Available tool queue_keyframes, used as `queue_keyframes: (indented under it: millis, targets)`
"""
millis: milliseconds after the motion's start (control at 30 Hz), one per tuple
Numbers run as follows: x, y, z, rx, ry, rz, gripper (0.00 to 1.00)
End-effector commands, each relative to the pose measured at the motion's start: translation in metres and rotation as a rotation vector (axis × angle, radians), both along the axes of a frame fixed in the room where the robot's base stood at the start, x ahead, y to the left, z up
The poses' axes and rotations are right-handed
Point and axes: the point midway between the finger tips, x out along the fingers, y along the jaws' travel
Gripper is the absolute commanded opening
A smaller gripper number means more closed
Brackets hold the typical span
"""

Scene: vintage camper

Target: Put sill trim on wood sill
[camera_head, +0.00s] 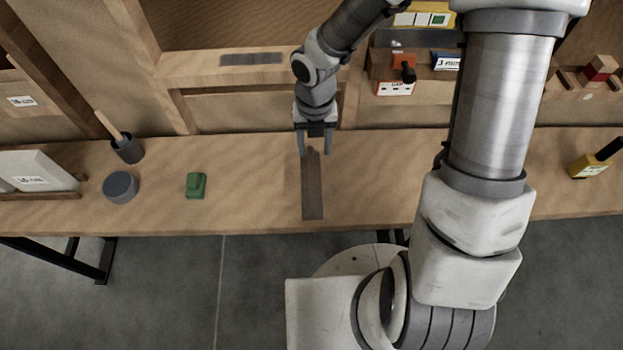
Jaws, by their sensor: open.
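A long dark brown strip, which looks like the sill trim (312,192), lies on the wooden worktop, its long side running front to back. My gripper (315,147) points down at the strip's far end, its two fingers apart with nothing visibly held. The fingers appear to be on either side of that end; their height above it is hard to tell. The wood sill (190,69) is the pale ledge of the wall opening behind the worktop, left of my gripper. A flat dark grey strip (251,59) lies on this ledge.
On the worktop left stand a green block (196,185), a grey round container (120,187), a dark cup (127,149) with a stick and a white box (32,171). A yellow item (590,165) is far right. The worktop around the brown strip is clear.

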Motion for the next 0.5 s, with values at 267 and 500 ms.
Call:
queue_keyframes:
  millis: [267,500]
  targets:
    - [-0.001,0.001,-0.063,-0.001,0.002,0.001,0.55]
    - [0.0,0.001,-0.081,0.0,-0.001,-0.002,0.55]
